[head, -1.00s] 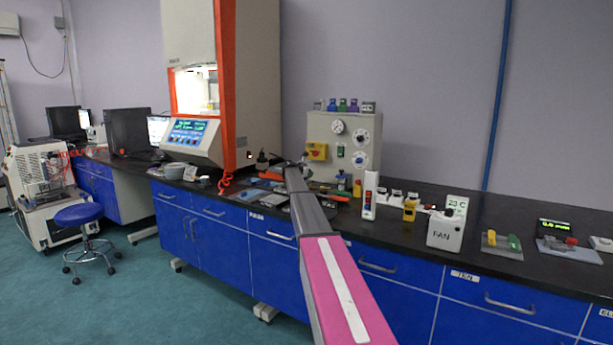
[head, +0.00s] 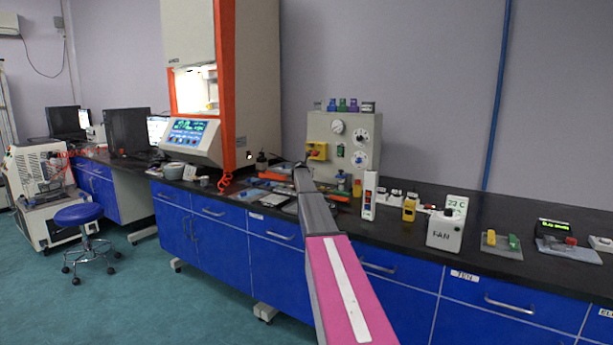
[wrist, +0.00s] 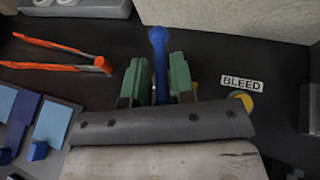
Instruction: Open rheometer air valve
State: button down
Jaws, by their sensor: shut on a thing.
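In the wrist view, my gripper (wrist: 160,82) has green fingertips on either side of a blue lever (wrist: 158,45) with a rounded end. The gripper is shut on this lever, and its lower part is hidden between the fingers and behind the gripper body. A "BLEED" label (wrist: 241,82) lies just right of the fingers, with a yellow round part (wrist: 243,100) below it. In the head view my arm reaches over the bench and hides the lever and fingertips. The rheometer (head: 195,139), with a lit blue screen and orange frame, stands left of the arm.
Orange-handled pliers (wrist: 65,50) and blue blocks (wrist: 50,122) lie left of the gripper. A beige gauge panel (head: 325,130) stands behind the arm. The FAN box (head: 443,233) and small devices stand to the right on the black bench (head: 490,215).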

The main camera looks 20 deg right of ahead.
jog(key=shift+s+d+n+t+y, duration=0.15)
jog(key=shift+n+t+y, duration=0.45)
jog(key=shift+n+y, duration=0.4)
jog(key=shift+y, duration=0.3)
jog(key=c, duration=1.2)
grip_release()
jog(key=shift+o, duration=0.2)
jog(key=v, duration=1)
jog(key=shift+s, duration=0.35)
jog(key=shift+r, duration=0.1)
